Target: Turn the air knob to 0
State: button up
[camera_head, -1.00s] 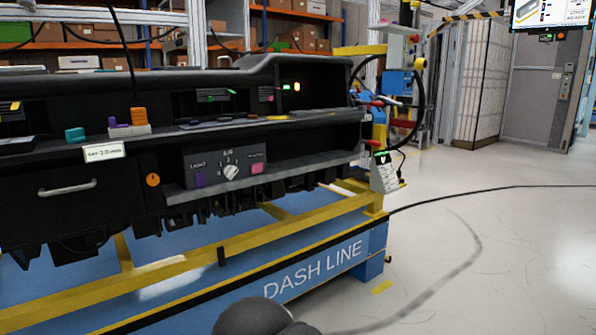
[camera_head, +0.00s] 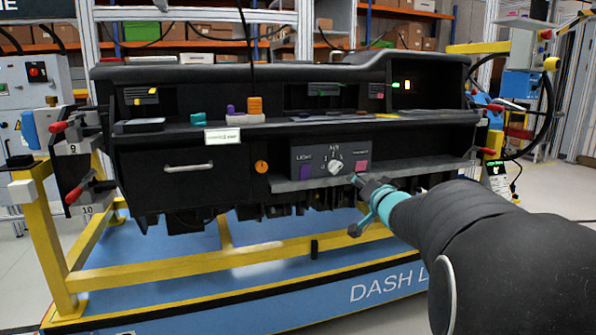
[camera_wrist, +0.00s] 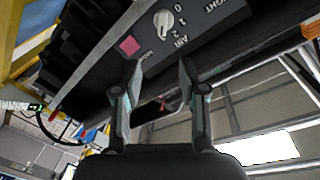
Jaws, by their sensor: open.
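The white air knob (camera_head: 335,168) sits on a dark control panel (camera_head: 312,155) below the AIR label, with small numbers around it. It looks turned at a slant; I cannot tell which number it marks. In the wrist view the knob (camera_wrist: 163,20) shows near the top, with the digits 0, 1 and 2 beside it. My gripper (camera_head: 359,206) is in front of the panel, low and right of the knob. In the wrist view my gripper (camera_wrist: 160,75) is open and empty, its fingers apart and the knob beyond the tips.
A purple button (camera_head: 305,172) and a pink button (camera_head: 362,165) flank the knob. A shelf edge (camera_head: 320,180) juts out below the panel. An orange round knob (camera_head: 262,167) and a drawer handle (camera_head: 188,167) are to the left. A yellow frame rail (camera_head: 180,271) runs below.

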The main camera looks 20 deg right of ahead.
aim_at(338, 168)
jog(key=w, duration=0.5)
jog(key=w+y, duration=0.1)
jog(key=w, duration=0.4)
jog(key=w+y, duration=0.1)
jog(key=w, duration=0.4)
jog(key=shift+w+d+f+t, duration=0.2)
jog(key=shift+d+f+t, duration=0.1)
jog(key=shift+d+f, duration=0.1)
jog(key=shift+r, duration=0.1)
grip_shut()
